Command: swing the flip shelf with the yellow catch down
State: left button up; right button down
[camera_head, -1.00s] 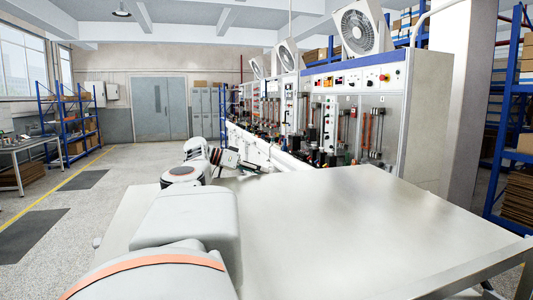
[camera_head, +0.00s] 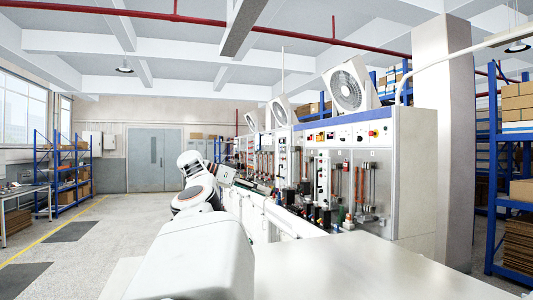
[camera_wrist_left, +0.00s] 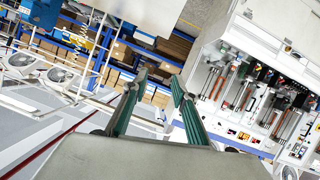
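My left arm comes in from the bottom of the head view, and its gripper (camera_head: 230,173) is small and partly hidden beyond the wrist, in front of the test bench. In the left wrist view the two green-grey fingers of this gripper (camera_wrist_left: 158,79) stand apart with nothing between them. I cannot pick out the flip shelf or its yellow catch for certain in either view. A flat pale metal surface (camera_head: 380,268) fills the lower right of the head view; no yellow catch shows on it. My right gripper is not in view.
A long test bench (camera_head: 408,175) with meters, rods and fans runs away on the right. It shows rotated in the left wrist view (camera_wrist_left: 285,45). Blue racks (camera_head: 492,180) stand at the right and far left. Open floor (camera_head: 110,225) lies to the left.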

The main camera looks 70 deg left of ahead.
pick_arm(q)
jog(key=d+r+m+b, duration=0.1)
jog(key=d+r, duration=0.2)
jog(key=r, duration=0.4)
jog(key=d+r+y+b, duration=0.1)
jog(key=d+r, duration=0.3)
jog(key=r, duration=0.3)
jog(key=shift+s+m+b, duration=0.35)
jog(key=shift+s+m, duration=0.05)
jog(key=shift+s, duration=0.05)
jog(key=shift+a+f, duration=0.1)
